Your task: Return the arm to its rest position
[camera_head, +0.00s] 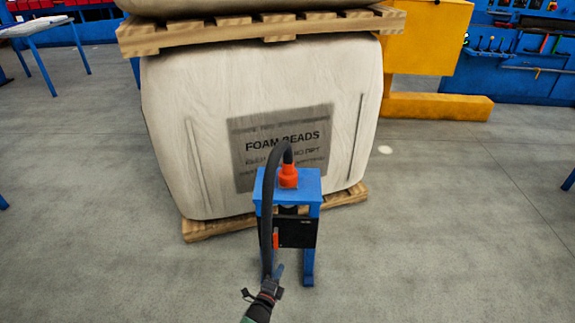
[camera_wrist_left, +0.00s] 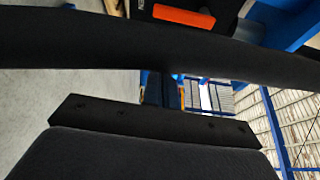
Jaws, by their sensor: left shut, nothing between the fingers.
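My left gripper (camera_head: 281,268) is at the bottom middle of the head view, at the end of my arm. It is shut and empty, low in front of a blue stand (camera_head: 291,182). In the left wrist view its dark fingers (camera_wrist_left: 163,92) are partly hidden by a black hose (camera_wrist_left: 80,38) that crosses the picture. In the head view the hose (camera_head: 267,205) arcs from an orange fitting (camera_head: 288,175) on the stand down beside the gripper; I cannot tell whether they touch. My right gripper is not in view.
A large white sack marked foam beads (camera_head: 200,110) stands on a pallet (camera_head: 197,230) behind the stand, with another pallet (camera_head: 200,35) on top. A yellow structure (camera_head: 430,40) is at the back right.

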